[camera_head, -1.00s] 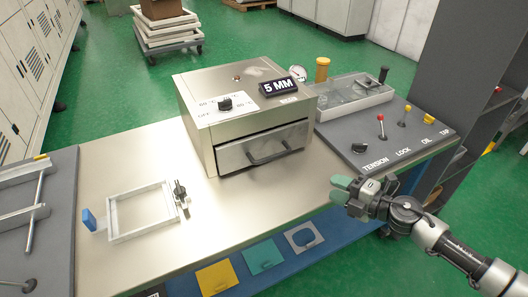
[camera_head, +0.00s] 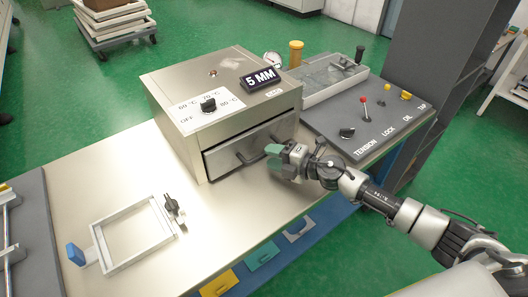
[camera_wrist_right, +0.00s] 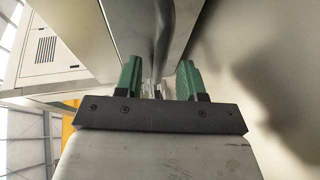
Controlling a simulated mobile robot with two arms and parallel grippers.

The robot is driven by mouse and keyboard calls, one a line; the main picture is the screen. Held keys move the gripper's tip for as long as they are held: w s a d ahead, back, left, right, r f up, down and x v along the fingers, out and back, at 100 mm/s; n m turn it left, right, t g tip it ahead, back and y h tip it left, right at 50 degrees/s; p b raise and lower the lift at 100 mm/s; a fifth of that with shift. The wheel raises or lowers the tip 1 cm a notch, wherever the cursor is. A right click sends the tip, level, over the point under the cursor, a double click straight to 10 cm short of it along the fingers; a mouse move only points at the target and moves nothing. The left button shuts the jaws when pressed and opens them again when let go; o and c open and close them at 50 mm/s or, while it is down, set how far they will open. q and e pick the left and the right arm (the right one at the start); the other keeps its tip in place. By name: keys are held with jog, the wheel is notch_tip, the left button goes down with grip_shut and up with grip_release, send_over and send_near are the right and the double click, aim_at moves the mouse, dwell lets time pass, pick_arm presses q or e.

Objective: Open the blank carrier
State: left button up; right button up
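A pale rectangular frame (camera_head: 104,252) with a blue tab (camera_head: 76,254) at its left and a dark clamp (camera_head: 172,206) at its right lies flat on the bench; it looks like the blank carrier. A steel heater box (camera_head: 190,140) stands behind it, with a front drawer (camera_head: 225,159) that has a dark bar handle (camera_head: 252,158) and looks shut. My right gripper (camera_head: 277,159) is at the right part of the drawer front, close to the handle. In the right wrist view its green fingers (camera_wrist_right: 159,82) are apart. Whether they touch the handle is unclear. My left gripper is not in view.
A dark control panel (camera_head: 375,140) with levers and a knob is on the right, beside a clear-topped tray (camera_head: 340,84). Another dark unit (camera_head: 35,225) borders the bench at left. The bench top (camera_head: 225,215) between frame and heater is clear. Coloured plates (camera_head: 262,255) sit along the front below.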

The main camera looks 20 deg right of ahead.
jog(key=shift+x, duration=1.5)
jog(key=shift+c, duration=0.3)
grip_shut()
